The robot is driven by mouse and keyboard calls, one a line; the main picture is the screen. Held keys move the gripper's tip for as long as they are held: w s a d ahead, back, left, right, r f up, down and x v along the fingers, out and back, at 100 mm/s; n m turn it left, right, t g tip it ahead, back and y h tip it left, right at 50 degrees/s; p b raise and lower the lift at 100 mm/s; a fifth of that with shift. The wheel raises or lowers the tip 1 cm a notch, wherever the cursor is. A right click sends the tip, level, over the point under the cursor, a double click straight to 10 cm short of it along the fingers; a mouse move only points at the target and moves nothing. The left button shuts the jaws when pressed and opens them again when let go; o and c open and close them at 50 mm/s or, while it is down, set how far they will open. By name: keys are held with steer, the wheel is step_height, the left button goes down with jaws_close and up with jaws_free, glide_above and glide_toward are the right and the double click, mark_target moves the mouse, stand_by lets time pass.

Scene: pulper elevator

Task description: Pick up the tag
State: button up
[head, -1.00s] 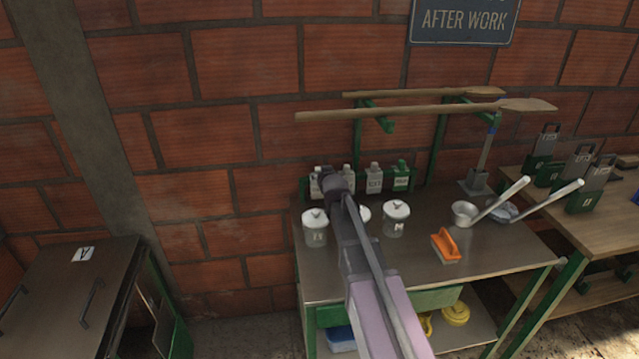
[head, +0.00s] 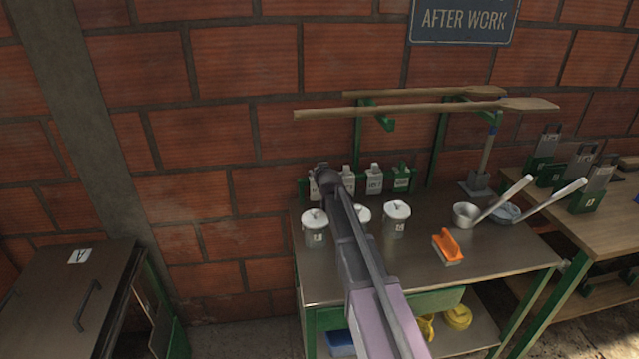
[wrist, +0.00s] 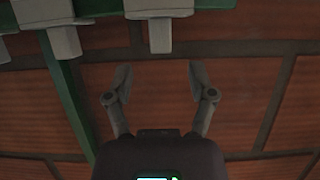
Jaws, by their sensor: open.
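Several pale tags stand in a row along a green rack (head: 412,183) at the back of the metal table. One tag (head: 374,180) shows clearly right of my arm, and another (head: 401,178) is at the right end. In the wrist view, one tag (wrist: 160,32) is at the top centre and another (wrist: 62,38) is to its left. My gripper (wrist: 158,76) is open and empty. Its fingers point toward the centre tag, which appears just beyond the gap between them. In the head view my arm hides the fingertips and part of the row.
White-lidded jars (head: 396,218) stand in front of the rack, close to my arm. An orange brush (head: 448,245), a metal ladle (head: 466,214) and long wooden paddles (head: 420,109) are to the right and above. A brick wall (head: 245,60) is behind.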

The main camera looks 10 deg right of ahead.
steer(key=shift+b+x, duration=0.85)
steer(key=shift+x, duration=1.7)
jaws_close()
